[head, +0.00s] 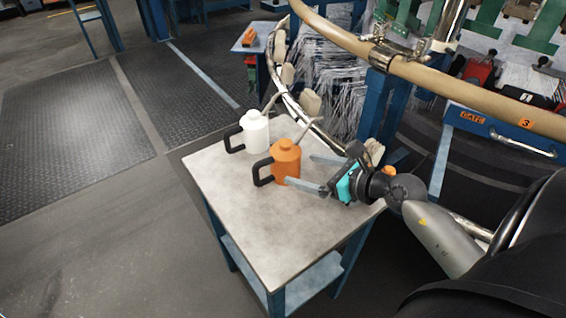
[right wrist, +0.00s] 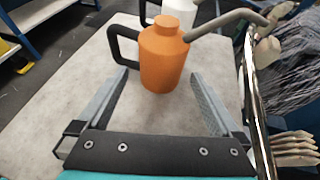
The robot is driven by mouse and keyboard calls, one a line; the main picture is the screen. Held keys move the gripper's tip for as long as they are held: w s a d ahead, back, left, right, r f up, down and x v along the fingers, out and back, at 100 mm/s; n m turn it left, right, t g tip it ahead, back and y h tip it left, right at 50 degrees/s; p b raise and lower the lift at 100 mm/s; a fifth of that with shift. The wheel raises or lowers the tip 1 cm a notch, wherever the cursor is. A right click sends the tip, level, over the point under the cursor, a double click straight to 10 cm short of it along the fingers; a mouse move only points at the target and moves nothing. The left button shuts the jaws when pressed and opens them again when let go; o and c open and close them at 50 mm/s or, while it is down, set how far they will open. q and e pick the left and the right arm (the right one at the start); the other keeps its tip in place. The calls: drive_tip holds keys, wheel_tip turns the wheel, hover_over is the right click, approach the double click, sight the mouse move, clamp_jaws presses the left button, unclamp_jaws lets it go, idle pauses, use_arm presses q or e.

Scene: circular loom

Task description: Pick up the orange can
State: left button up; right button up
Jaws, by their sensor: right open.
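The orange can (head: 287,158) stands upright on the grey-topped table (head: 250,220), with a black handle on its left and a grey spout to the upper right. My right gripper (head: 298,170) reaches in from the right with its fingers spread and pointing at the can. In the right wrist view the orange can (right wrist: 162,58) is just beyond and partly between the open fingertips (right wrist: 160,75). I cannot tell whether a finger touches it. A white can (head: 255,131) with a black handle stands behind the orange one, partly hidden by it in the right wrist view (right wrist: 180,12). My left gripper is not in view.
The loom's curved tan rail (head: 480,95) and a thin metal rail run behind and right of the table. A small blue stand (head: 252,38) is at the back. The table's front half is bare, and open floor lies to the left.

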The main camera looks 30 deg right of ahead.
sight(297, 167)
drive_tip(key=b+x, duration=0.1)
drive_tip(key=x, duration=0.3)
drive_tip(key=shift+w, duration=0.1)
drive_tip(key=shift+b+x, duration=1.05)
drive_tip(key=shift+x, duration=1.15)
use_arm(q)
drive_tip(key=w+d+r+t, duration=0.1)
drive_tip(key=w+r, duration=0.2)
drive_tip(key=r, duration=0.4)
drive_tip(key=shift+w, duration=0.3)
use_arm(e)
drive_tip(key=shift+w, duration=0.6)
drive_tip(key=shift+c, duration=0.4)
drive_tip(key=c, duration=1.3)
